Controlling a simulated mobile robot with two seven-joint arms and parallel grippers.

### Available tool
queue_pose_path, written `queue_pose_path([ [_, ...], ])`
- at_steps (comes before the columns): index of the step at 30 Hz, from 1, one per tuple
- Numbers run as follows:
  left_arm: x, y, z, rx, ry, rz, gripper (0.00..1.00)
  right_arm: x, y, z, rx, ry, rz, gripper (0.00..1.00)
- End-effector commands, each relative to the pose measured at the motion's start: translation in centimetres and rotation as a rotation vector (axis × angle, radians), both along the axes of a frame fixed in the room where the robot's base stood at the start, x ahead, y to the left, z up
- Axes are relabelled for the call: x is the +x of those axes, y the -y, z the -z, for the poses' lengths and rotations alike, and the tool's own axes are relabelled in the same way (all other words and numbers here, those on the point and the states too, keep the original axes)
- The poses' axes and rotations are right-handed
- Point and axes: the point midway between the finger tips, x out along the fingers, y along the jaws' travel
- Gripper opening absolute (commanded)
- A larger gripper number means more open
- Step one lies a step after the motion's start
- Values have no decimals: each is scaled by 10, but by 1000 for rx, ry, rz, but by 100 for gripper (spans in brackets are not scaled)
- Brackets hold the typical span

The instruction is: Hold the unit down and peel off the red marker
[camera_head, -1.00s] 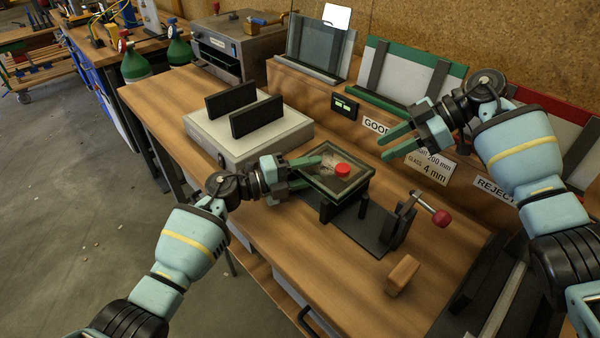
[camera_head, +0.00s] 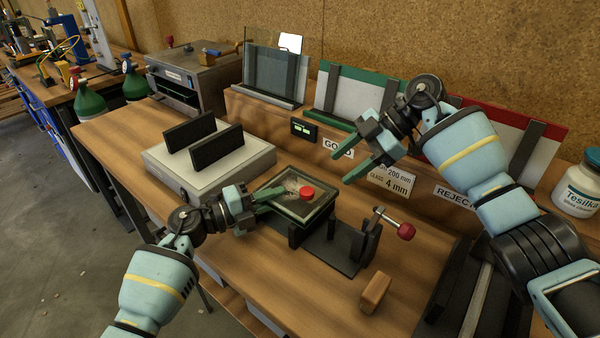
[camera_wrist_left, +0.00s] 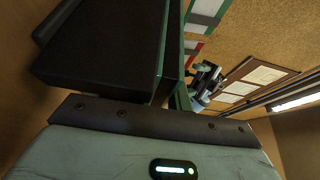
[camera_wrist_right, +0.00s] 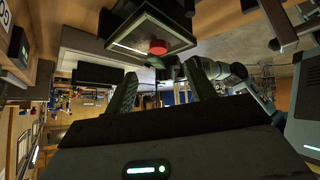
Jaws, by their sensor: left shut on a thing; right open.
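The glass unit (camera_head: 272,206) is a dark-framed square pane, tilted on a dark stand (camera_head: 335,248) on the bench. The round red marker (camera_head: 307,192) sits on its upper face; it also shows in the right wrist view (camera_wrist_right: 158,47). My left gripper (camera_head: 262,197) is shut on the unit's left edge, one finger lying over the top face. In the left wrist view its fingers fill the near area and the marker is not visible. My right gripper (camera_head: 362,164) is open and empty, above and to the right of the unit, apart from the marker.
A pale box with two black blocks (camera_head: 215,165) is at left.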

Motion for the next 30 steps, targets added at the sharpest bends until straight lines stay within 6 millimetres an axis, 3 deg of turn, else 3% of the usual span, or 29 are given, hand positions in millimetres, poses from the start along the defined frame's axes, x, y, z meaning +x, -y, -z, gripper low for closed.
queue_pose_path([
  [9,0,0,0,1,0,0,0,-26,-38,-34,-399,619,-619,55],
  [18,0,0,0,1,0,0,0,-54,-61,-49,-701,978,-1164,55],
  [24,0,0,0,0,0,0,0,-61,-66,-52,-774,1050,-1306,55],
  [30,0,0,0,0,0,0,0,-61,-67,-50,-779,1054,-1318,55],
])
